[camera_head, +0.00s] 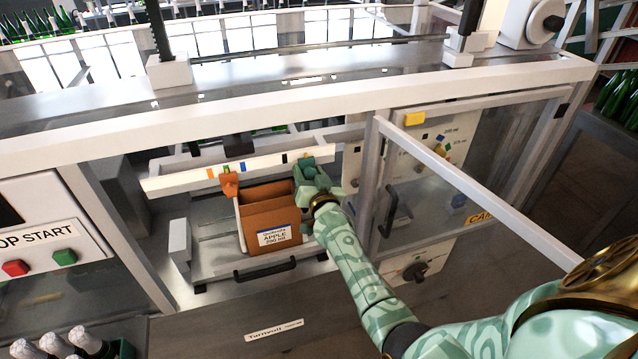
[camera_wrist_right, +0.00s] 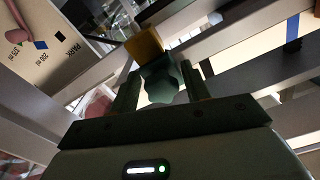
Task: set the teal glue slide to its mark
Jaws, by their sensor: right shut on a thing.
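The teal glue slide (camera_head: 306,164) sits near the right end of the white rail (camera_head: 188,178). The rail carries orange, green, blue and black marks; the slide is right of the black mark (camera_head: 285,158). My right gripper (camera_head: 318,187) is shut on the slide's teal knob, which shows between the fingers in the right wrist view (camera_wrist_right: 160,84). That view also shows a blue mark (camera_wrist_right: 292,45) and a dark mark on a pale rail. The gripper partly hides the slide in the head view. My left gripper is in neither view.
An orange slide (camera_head: 229,185) sits further left on the rail. Below stands a brown carton (camera_head: 268,212) labelled apple. An open framed door (camera_head: 480,200) and a printed panel (camera_head: 420,150) with coloured marks are right of my arm. A black handle (camera_head: 265,270) is in front.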

